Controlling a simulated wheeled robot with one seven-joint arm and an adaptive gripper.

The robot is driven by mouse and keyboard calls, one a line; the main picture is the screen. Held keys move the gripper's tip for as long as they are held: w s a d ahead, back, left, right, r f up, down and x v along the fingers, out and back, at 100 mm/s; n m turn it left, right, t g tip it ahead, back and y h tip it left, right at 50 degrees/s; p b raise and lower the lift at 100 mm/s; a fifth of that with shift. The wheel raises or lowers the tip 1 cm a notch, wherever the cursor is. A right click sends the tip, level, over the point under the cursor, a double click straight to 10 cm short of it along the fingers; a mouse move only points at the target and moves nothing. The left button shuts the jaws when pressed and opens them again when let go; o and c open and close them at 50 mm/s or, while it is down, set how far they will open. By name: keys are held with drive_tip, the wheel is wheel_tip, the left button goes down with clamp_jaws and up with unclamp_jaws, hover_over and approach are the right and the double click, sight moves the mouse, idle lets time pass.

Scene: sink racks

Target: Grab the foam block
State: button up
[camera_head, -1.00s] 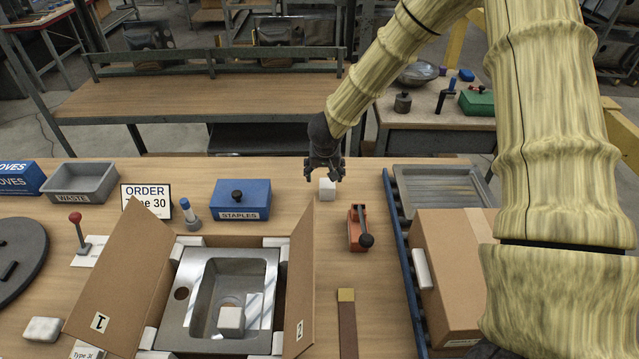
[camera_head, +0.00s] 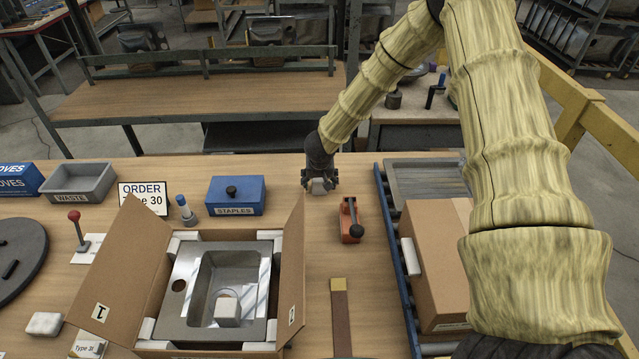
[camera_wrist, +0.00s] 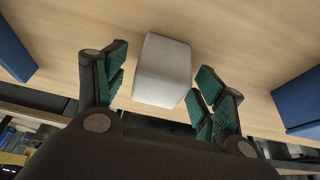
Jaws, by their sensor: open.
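A white foam block (camera_wrist: 162,70) stands on the wooden table in the wrist view, between the two open fingers of my gripper (camera_wrist: 160,92). Gaps show between the block and the green finger pads on both sides. In the head view my gripper (camera_head: 320,185) is low over the table, and the block (camera_head: 319,187) shows only partly beneath it. Another white block (camera_head: 227,309) sits in the steel sink inside the open cardboard box. A further white block (camera_head: 44,323) lies at the table's front left.
A blue staples box (camera_head: 236,196) stands left of my gripper, and an orange tool with a black knob (camera_head: 351,218) stands close on its right. The open cardboard box (camera_head: 115,270) is in front. A roller rail (camera_head: 396,260) with a closed carton (camera_head: 438,270) is at right.

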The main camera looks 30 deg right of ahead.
drive_tip(key=shift+w+d+f, duration=0.1)
drive_tip(key=shift+w+f, duration=0.05)
drive_tip(key=shift+f, duration=0.35)
drive_tip(key=shift+w+f, duration=0.1)
drive_tip(key=shift+c, duration=0.4)
drive_tip(key=c, duration=0.8)
